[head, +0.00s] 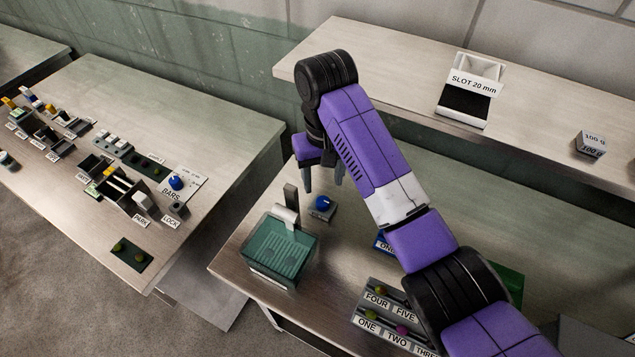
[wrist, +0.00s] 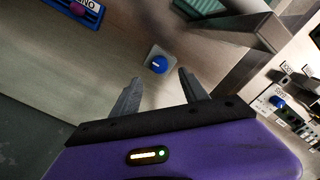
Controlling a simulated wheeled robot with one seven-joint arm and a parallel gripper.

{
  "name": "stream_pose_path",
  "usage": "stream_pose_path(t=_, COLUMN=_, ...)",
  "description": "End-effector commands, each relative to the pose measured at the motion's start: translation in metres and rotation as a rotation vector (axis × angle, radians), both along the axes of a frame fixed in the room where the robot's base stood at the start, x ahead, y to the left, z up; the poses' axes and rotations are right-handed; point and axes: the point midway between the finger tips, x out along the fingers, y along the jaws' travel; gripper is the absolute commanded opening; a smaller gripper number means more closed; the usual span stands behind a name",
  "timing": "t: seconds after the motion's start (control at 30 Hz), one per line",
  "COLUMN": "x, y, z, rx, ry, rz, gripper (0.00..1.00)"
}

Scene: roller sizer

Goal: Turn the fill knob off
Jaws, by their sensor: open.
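A blue knob (head: 323,203) on a small grey base stands on the table beside the green see-through tank (head: 270,277). I take it for the fill knob; no label on it is readable. In the wrist view the blue knob (wrist: 157,64) shows a short white mark running roughly across its face. My gripper (head: 323,180) points down above the knob, its fingers apart and empty. In the wrist view the knob appears just beyond and between the open fingertips (wrist: 160,77), not visibly touched.
A grey post with a spout (head: 287,213) rises close left of the knob, over the tank. Labelled fruit slots (head: 388,318) lie at the front. Another blue knob (head: 175,182), near a BARS label, is on the left table. A raised shelf (head: 400,70) runs behind.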

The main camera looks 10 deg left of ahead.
Motion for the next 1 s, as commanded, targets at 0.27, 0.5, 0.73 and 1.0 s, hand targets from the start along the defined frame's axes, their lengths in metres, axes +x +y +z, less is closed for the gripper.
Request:
stream_pose_path(t=0.27, x=-0.001, y=-0.001, z=-0.038, rx=-0.003, ry=0.003, rz=-0.001, gripper=0.52)
stream_pose_path(t=0.5, x=-0.001, y=-0.001, z=-0.067, rx=-0.002, ry=0.002, rz=-0.001, gripper=0.52)
stream_pose_path(t=0.73, x=0.0, y=-0.001, z=-0.075, rx=0.0, ry=0.0, rz=-0.001, gripper=0.52)
stream_pose_path(t=1.0, x=0.0, y=-0.001, z=-0.074, rx=0.0, ry=0.0, rz=0.0, gripper=0.29)
